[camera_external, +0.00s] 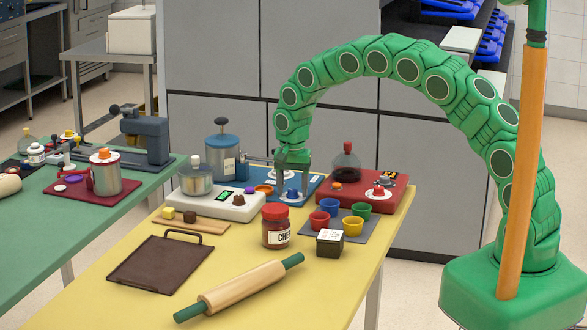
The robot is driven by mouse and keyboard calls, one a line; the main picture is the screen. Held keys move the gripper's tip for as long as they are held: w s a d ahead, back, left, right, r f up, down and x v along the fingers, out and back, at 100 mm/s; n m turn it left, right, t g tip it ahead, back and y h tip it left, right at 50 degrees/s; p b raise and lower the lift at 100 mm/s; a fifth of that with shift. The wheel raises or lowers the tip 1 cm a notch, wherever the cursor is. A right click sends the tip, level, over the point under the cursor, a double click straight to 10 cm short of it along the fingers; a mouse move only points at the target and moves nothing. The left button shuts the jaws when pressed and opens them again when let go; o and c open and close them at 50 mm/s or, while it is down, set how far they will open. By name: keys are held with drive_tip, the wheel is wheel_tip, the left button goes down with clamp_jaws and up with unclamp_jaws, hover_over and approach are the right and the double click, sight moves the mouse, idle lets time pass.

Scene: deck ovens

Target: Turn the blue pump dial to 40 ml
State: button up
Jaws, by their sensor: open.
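The blue pump is a blue base plate (316,181) at the back of the yellow table, carrying a tall grey canister with a blue lid (222,145). A small blue dial (291,194) on a pale round plate sits near the plate's right part. The markings around it are too small to read, so its setting cannot be told. My gripper (292,184) reaches down from the green arm right over the dial. Its jaws are open, with fingers at either side of the dial. Whether they touch it cannot be told.
A white-based device (215,205) stands close at left. A red-based device (365,190) with a glass flask (345,165) stands close at right. Colored cups, a red-lidded jar (275,228), a dark board (165,265) and a rolling pin (240,288) lie in front.

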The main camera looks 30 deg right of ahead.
sight(293, 189)
drive_tip(key=shift+r, duration=0.1)
wheel_tip(293, 189, up, 8)
drive_tip(key=shift+f, duration=0.25)
drive_tip(key=shift+d+r, duration=0.1)
idle(0.4)
